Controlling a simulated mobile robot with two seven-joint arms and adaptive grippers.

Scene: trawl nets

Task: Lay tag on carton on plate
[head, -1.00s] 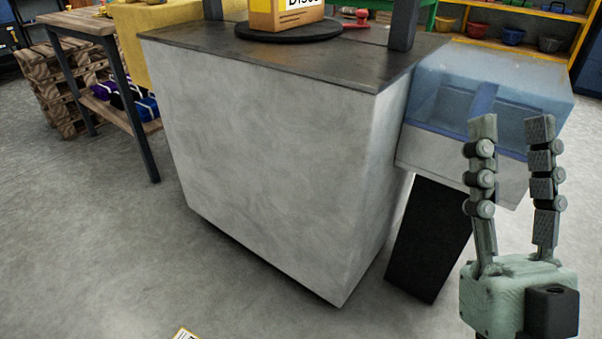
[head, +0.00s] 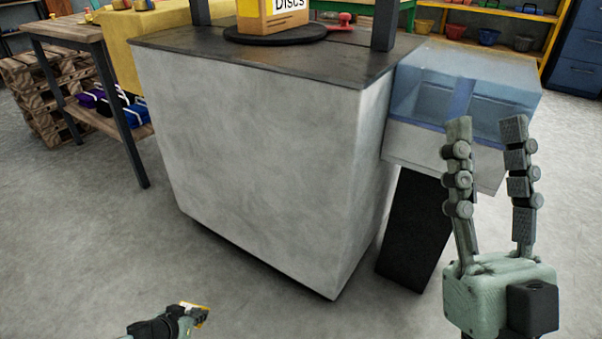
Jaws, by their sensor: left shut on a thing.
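The carton (head: 278,21) is yellow and brown with a white label reading "Discs". It stands on the round dark plate (head: 245,37) on top of the grey cabinet; its upper part is cut off by the picture's top edge. My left gripper (head: 197,313) is low at the bottom edge, shut on the tag (head: 204,312), a small white and yellow piece mostly covered by the fingers. It is well in front of and below the plate. My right gripper (head: 487,130) points up at the right, open and empty, in front of the blue clear box.
The grey cabinet (head: 250,150) with a dark top fills the middle, with dark posts rising from it. A red-handled item (head: 340,20) lies beside the plate. A blue clear box (head: 420,95) juts out at right. A wooden bench (head: 65,28) stands left. Floor in front is clear.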

